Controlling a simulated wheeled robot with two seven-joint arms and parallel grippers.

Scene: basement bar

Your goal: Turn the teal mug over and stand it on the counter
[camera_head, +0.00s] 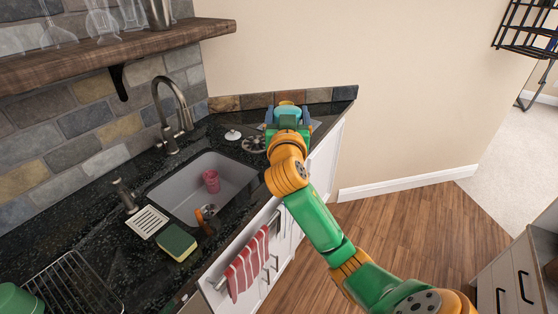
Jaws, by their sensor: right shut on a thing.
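The teal mug (288,111) is at the far right end of the dark counter (224,132), near the back wall. My right gripper (288,116) reaches over the counter from the lower right, with a finger on each side of the mug, and is shut on it. My own gripper and wrist hide the mug's near and lower parts. I cannot tell which way up it is or whether it touches the counter. My left gripper is out of view.
A sink (165,190) holding a pink cup (211,181) lies left of the arm, beside a tall faucet (168,118). A sponge (177,243), a wire rack (75,285) and a round dark item (254,144) are on the counter. A striped towel (247,267) hangs in front.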

